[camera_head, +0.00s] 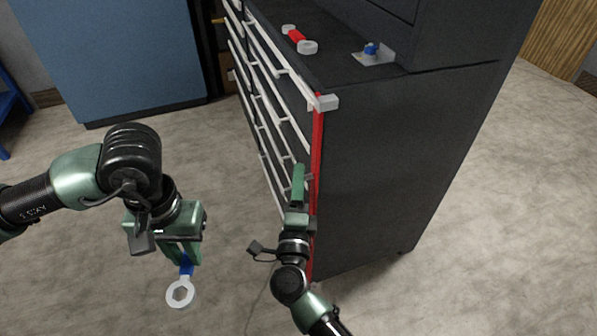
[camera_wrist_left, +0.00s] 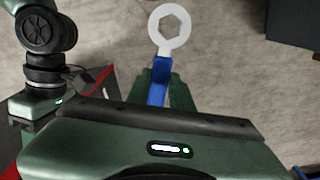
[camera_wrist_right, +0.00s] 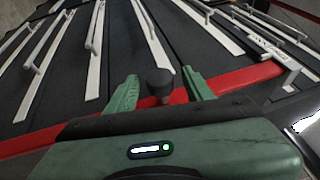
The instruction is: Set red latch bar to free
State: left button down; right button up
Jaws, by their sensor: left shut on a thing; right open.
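The red latch bar (camera_head: 318,135) runs vertically along the front corner edge of the dark drawer cabinet (camera_head: 400,150). It also crosses the right wrist view (camera_wrist_right: 235,82), with a black knob (camera_wrist_right: 158,84) on or just in front of it. My right gripper (camera_head: 299,168) is beside the bar. In the right wrist view its fingers (camera_wrist_right: 160,92) are apart, one on each side of the knob; I cannot tell whether they touch it. My left gripper (camera_head: 186,262) is shut on a blue-handled wrench (camera_head: 180,292) with a pale ring end, away from the cabinet. The wrench also shows in the left wrist view (camera_wrist_left: 171,35).
A red-handled tool with pale ends (camera_head: 297,38) and a blue part on a small plate (camera_head: 371,50) are on the cabinet top. Drawers with pale handles (camera_head: 283,72) line its front. A blue cabinet (camera_head: 110,55) stands back left.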

jog(key=v, duration=0.8)
jog(key=shift+s, duration=0.4)
jog(key=shift+f, duration=0.15)
